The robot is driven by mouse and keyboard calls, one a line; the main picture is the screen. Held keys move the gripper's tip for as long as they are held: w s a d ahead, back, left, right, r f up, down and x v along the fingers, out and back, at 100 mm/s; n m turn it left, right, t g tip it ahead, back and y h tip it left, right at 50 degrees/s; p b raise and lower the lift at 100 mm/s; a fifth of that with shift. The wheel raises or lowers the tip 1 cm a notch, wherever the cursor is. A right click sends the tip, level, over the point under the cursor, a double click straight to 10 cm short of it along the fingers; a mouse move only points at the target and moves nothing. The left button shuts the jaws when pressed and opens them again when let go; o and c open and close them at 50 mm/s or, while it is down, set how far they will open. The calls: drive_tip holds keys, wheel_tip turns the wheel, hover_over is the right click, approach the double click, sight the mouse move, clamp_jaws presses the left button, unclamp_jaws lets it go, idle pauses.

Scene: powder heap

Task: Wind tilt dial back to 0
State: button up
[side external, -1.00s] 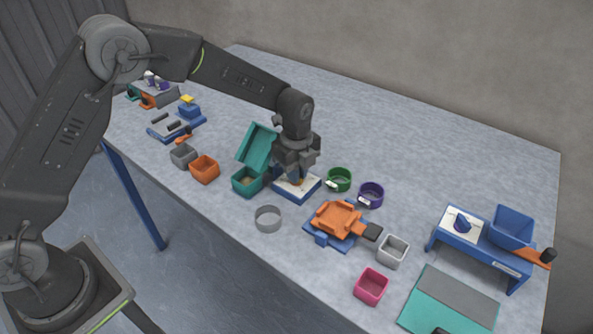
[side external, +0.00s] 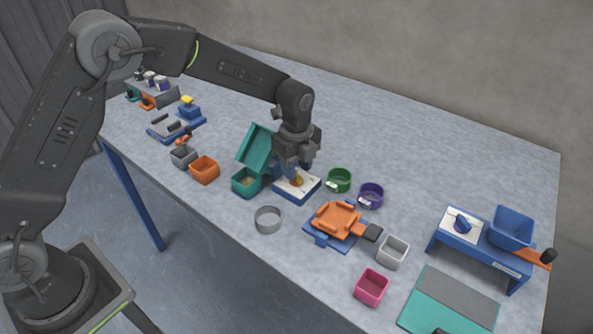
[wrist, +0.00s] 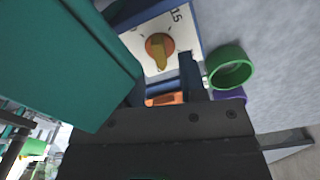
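The tilt dial (side external: 297,181) is an orange knob with a yellow pointer on the white face of a low blue box (side external: 307,193), mid-table. In the wrist view the knob (wrist: 160,48) is uncovered, with "15" printed at the upper right of the face. A partly hidden mark is at the left. I cannot tell the exact reading. My gripper (side external: 294,170) hangs just above and beside the knob, apart from it. In the wrist view my gripper (wrist: 163,77) shows a gap between its fingers with nothing held.
A teal box with raised lid (side external: 257,148) stands close on the left and covers part of the wrist view. Green (side external: 338,180) and purple (side external: 371,195) rings lie to the right. An orange tray on a blue base (side external: 338,219) is in front. The back of the table is clear.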

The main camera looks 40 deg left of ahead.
wheel_tip(320, 180, up, 12)
idle(0.3)
drive_tip(key=t+y, duration=0.1)
drive_tip(key=y, duration=0.3)
approach(299, 177)
drive_tip(key=x, duration=0.9)
drive_tip(key=shift+w+a+r, duration=0.1)
drive_tip(key=shift+a, duration=0.25)
clamp_jaws()
